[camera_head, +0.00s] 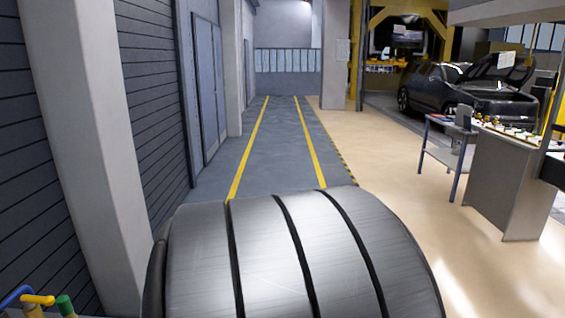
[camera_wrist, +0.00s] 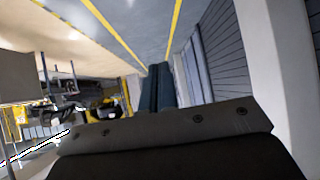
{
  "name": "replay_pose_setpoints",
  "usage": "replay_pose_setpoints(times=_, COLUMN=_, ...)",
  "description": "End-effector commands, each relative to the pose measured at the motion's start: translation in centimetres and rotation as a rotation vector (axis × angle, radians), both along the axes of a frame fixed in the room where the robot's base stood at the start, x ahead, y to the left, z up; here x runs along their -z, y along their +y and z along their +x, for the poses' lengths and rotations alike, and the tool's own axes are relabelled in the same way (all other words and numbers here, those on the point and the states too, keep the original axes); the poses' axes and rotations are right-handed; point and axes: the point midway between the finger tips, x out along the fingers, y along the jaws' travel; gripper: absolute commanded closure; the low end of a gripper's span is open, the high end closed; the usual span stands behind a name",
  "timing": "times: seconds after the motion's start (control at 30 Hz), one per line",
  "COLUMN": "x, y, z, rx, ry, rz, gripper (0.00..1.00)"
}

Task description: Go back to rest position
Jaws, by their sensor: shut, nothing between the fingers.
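My gripper (camera_wrist: 154,68) shows in the wrist view as two dark fingers side by side, touching, with nothing between them. It points out over the floor, and nothing is near its tips. The wrist picture is tilted. In the head view the gripper is not visible. A large brushed-metal rounded part with black bands, seemingly my own arm or body, fills the bottom middle there.
A grey lane with yellow lines (camera_head: 273,145) runs ahead, clear. A wall with shutters (camera_head: 150,85) and a pillar (camera_head: 85,130) stand left. A workbench (camera_head: 505,185), small table (camera_head: 445,155) and dark car with raised hood (camera_head: 450,90) stand right. Coloured parts (camera_head: 65,305) sit bottom left.

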Motion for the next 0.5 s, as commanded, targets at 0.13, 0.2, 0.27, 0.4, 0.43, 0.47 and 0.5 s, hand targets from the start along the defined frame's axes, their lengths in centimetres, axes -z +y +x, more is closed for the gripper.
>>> replay_pose_setpoints(times=0.13, x=0.3, y=-3.1, z=-0.5, rx=0.070, ry=-0.002, rz=0.020, gripper=1.00)
replay_pose_setpoints(times=0.2, x=0.4, y=-4.4, z=-0.8, rx=0.101, ry=-0.003, rz=0.029, gripper=1.00)
replay_pose_setpoints(times=0.27, x=0.6, y=-5.6, z=-1.0, rx=0.128, ry=-0.003, rz=0.036, gripper=1.00)
replay_pose_setpoints(times=0.4, x=0.9, y=-8.3, z=-1.8, rx=0.194, ry=-0.004, rz=0.055, gripper=1.00)
replay_pose_setpoints(times=0.43, x=1.0, y=-8.9, z=-2.0, rx=0.207, ry=-0.005, rz=0.059, gripper=1.00)
replay_pose_setpoints(times=0.47, x=1.0, y=-9.4, z=-2.2, rx=0.221, ry=-0.006, rz=0.064, gripper=1.00)
replay_pose_setpoints(times=0.5, x=1.1, y=-10.2, z=-2.4, rx=0.240, ry=-0.008, rz=0.069, gripper=1.00)
